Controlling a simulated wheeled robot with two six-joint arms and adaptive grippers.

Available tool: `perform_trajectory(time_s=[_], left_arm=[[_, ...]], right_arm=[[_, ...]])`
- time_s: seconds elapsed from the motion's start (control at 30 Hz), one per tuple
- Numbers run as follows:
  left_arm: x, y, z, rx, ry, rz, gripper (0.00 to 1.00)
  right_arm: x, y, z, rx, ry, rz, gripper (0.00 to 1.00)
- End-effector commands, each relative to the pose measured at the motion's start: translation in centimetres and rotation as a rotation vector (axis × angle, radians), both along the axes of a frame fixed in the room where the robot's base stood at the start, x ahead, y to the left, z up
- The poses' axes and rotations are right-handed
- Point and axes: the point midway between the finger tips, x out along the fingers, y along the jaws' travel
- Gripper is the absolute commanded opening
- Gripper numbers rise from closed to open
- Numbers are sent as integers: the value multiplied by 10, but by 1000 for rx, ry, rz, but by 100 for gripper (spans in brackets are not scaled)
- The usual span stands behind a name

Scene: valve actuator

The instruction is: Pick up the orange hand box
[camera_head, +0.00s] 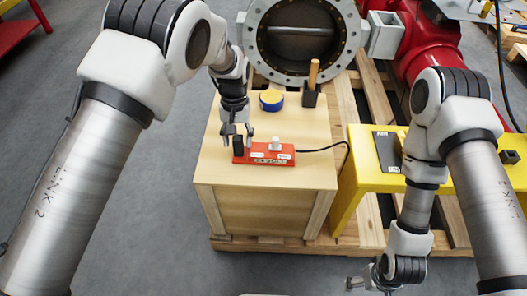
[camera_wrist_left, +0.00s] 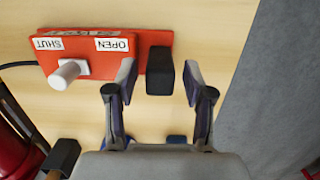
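The orange hand box (camera_head: 270,157) lies on the wooden crate top, with a white knob (camera_head: 276,143) and a black block (camera_head: 238,145) at its left end. In the left wrist view the orange box (camera_wrist_left: 88,50) has labels reading OPEN and SHUT. My left gripper (camera_head: 238,131) is open at the left end of the box. In the left wrist view its two fingers stand on either side of the black block (camera_wrist_left: 160,80), with a visible gap at the right finger. My right gripper (camera_head: 372,278) is low at the bottom right, away from the box; its opening is unclear.
A black cable (camera_head: 325,147) runs right from the box. A blue and yellow round item (camera_head: 271,100) and a black holder with a wooden handle (camera_head: 311,90) stand behind it. A large grey flange (camera_head: 301,40) is at the back. A yellow table (camera_head: 365,165) stands right of the crate (camera_head: 260,195).

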Motion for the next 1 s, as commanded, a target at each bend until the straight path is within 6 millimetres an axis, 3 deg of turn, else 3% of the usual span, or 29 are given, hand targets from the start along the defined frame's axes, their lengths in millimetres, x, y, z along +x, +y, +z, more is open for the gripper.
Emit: perform_trajectory(time_s=[0.03,0.1,0.13,0.5,0.87,0.93,1.0], left_arm=[[0,0,0,0,0,0,27],[0,0,0,0,0,0,2],[0,0,0,0,0,0,0],[1,0,5,0,-2,0,0],[1,0,82,-1,-5,1,0],[0,0,87,-1,-1,0,0],[0,0,78,0,3,0,0]], right_arm=[[0,0,0,0,0,0,92],[0,0,0,0,0,0,92],[0,0,0,0,0,0,92],[0,0,0,0,0,0,92],[0,0,0,0,0,0,92],[0,0,0,0,0,0,92],[0,0,0,0,0,0,92]])
